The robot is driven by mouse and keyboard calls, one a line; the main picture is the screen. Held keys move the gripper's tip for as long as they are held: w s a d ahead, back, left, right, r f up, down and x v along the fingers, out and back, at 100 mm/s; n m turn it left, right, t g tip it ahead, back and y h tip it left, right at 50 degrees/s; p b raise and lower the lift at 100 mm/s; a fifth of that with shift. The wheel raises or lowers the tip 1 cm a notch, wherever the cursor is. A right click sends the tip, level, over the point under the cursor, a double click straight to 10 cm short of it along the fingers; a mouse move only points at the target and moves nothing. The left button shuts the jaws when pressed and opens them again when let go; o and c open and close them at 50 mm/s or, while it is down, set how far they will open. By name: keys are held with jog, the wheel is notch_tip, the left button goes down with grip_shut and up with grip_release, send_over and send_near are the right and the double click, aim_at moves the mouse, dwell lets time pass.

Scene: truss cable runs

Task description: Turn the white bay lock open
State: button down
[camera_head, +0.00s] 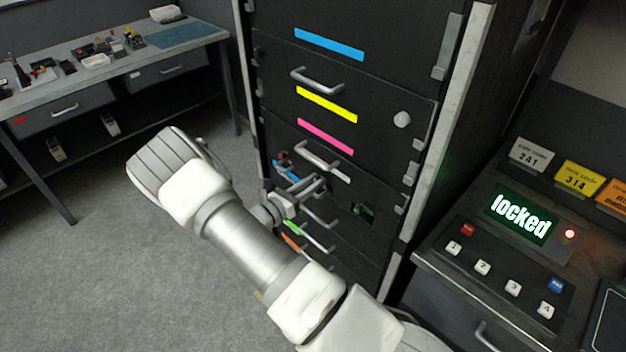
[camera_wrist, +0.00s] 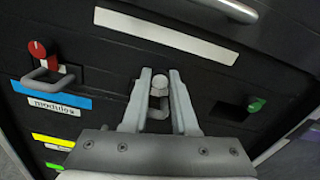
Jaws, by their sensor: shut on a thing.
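The white bay front shows in the wrist view with a white strip (camera_wrist: 165,35) along its top. Its white lock knob (camera_wrist: 160,78) sits between the fingertips of my gripper (camera_wrist: 160,88), which is shut on it. A grey pull handle (camera_wrist: 158,112) shows just below the knob, between the fingers. In the head view my gripper (camera_head: 312,186) is at the lower rack front, and my forearm hides part of the lower drawers. The knob's turn angle cannot be made out.
A red knob (camera_wrist: 38,48) stands left, above a blue strip (camera_wrist: 52,93). A green knob (camera_wrist: 257,104) stands right, by a dark recess. In the head view, another white knob (camera_head: 402,119) is on a higher drawer. A console display (camera_head: 522,217) reads "locked", beside a red light (camera_head: 570,233).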

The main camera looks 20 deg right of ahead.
jog(key=n+p, duration=0.2)
jog(key=n, duration=0.4)
jog(key=shift+r, duration=0.1)
jog(key=n+p, duration=0.1)
jog(key=n, duration=0.5)
jog(key=shift+n, duration=0.3)
jog(key=shift+p, duration=0.3)
jog(key=c, duration=0.7)
grip_release()
jog(key=b+v, duration=0.1)
jog(key=v, duration=1.6)
jog(key=shift+a, duration=0.25)
